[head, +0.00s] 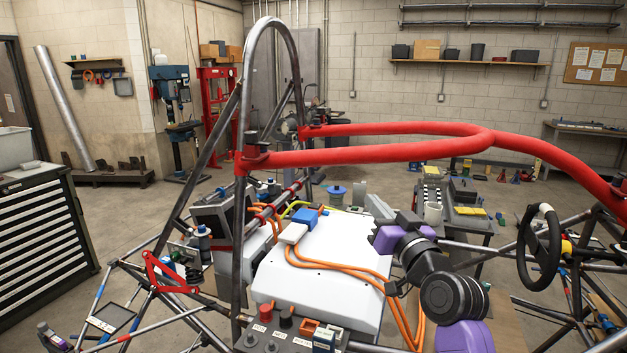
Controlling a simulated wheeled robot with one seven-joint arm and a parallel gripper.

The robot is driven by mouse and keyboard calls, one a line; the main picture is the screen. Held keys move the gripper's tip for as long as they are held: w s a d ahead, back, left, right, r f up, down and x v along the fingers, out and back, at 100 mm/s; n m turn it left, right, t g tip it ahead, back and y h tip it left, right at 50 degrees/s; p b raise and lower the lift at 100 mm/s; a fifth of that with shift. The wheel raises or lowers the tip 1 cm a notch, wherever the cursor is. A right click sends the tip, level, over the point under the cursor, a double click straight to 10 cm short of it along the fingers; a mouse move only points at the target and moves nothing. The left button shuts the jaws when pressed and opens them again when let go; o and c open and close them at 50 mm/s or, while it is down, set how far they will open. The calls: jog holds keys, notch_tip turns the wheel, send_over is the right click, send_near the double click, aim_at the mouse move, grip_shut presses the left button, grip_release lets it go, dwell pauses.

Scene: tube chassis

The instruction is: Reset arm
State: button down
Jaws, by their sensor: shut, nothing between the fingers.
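My arm (455,298), with purple and black links, rises from the bottom right in the head view. It reaches over the right side of the white case (320,268) in the tube chassis. I cannot make out gripper fingers at its far end. No object is seen held by the arm.
The red upper tube (390,152) and the dark roll hoop (242,200) stand close behind and left of my arm. Orange cables (345,268) run over the case. A steering wheel (540,247) is at the right. A drawer cabinet (40,250) stands at the left.

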jog(key=s+d+f+m+t+h, duration=0.1)
jog(key=s+d+f+h, duration=0.2)
jog(key=s+f, duration=0.7)
jog(key=s+d+f+m+h, duration=0.25)
jog(key=s+f, duration=0.45)
jog(key=s, duration=0.4)
jog(key=s+f+n+g+b, duration=0.1)
jog(key=s+f, duration=0.3)
jog(key=s, duration=1.5)
jog(key=s+d+f+n+g+b, duration=0.1)
jog(key=s+f+g, duration=0.3)
jog(key=s, duration=1.5)
jog(key=shift+d+f+h, duration=0.3)
jog(key=shift+f+h, duration=0.05)
jog(key=shift+f, duration=0.35)
